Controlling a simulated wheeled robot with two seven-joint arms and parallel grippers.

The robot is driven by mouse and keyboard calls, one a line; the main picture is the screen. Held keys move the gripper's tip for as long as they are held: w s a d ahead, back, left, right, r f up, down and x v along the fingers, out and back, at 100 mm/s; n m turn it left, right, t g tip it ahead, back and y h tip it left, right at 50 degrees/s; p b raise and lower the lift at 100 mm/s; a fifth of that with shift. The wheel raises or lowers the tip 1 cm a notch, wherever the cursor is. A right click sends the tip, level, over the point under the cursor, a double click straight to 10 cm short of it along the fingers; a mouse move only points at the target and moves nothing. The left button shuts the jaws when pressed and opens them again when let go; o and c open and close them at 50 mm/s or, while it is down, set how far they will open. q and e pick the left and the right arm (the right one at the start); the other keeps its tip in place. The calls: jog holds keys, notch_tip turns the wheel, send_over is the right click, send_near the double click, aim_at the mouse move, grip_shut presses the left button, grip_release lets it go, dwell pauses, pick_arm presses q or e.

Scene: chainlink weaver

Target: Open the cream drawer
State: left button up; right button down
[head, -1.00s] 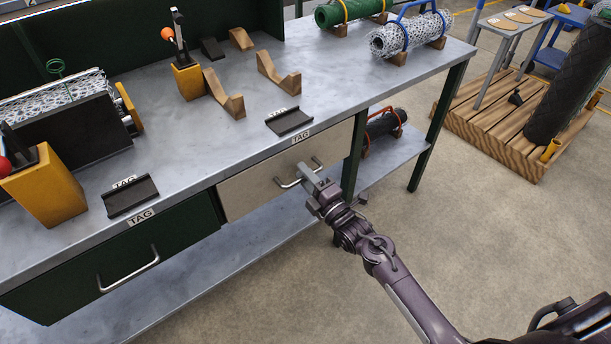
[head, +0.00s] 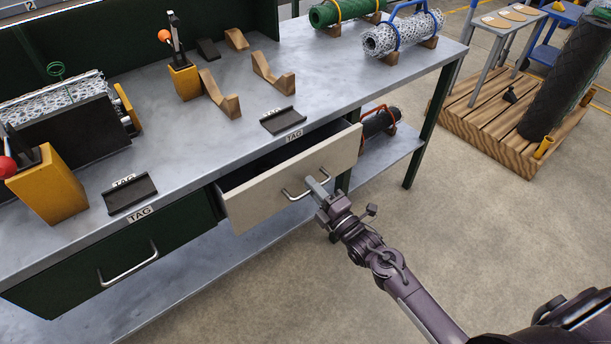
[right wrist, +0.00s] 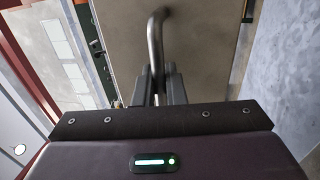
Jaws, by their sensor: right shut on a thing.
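The cream drawer (head: 262,202) under the workbench stands partly open in the head view, its front pulled out from the bench and a dark gap showing behind it. Its metal bar handle (head: 293,196) is on the front. My right gripper (head: 316,186) is shut on the right part of that handle. In the right wrist view the fingers (right wrist: 158,85) close around the handle (right wrist: 155,40), with the cream drawer front (right wrist: 195,50) behind it. What lies inside the drawer is too dark to tell. My left gripper is not in view.
A closed green drawer (head: 110,262) with its own handle is to the left. The workbench top (head: 215,130) carries wooden cradles, yellow lever boxes and mesh rolls. A lower shelf (head: 385,160) holds a dark roll. Floor in front of the bench is clear.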

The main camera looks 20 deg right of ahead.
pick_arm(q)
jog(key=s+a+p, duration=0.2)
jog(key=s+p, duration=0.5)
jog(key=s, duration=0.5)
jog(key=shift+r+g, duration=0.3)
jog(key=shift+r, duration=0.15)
pick_arm(e)
jog(key=r+v, duration=0.2)
jog(key=v, duration=0.9)
jog(key=r+v, duration=0.2)
jog(key=v, duration=0.9)
jog(key=shift+s+d, duration=0.15)
jog(key=shift+s, duration=0.45)
jog(key=shift+r, duration=0.1)
jog(key=c, duration=1.6)
grip_release()
jog(key=shift+o, duration=0.2)
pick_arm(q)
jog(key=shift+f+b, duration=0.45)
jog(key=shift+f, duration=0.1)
pick_arm(e)
jog(key=v, duration=0.7)
jog(key=shift+s+d, duration=0.2)
jog(key=shift+s, duration=0.1)
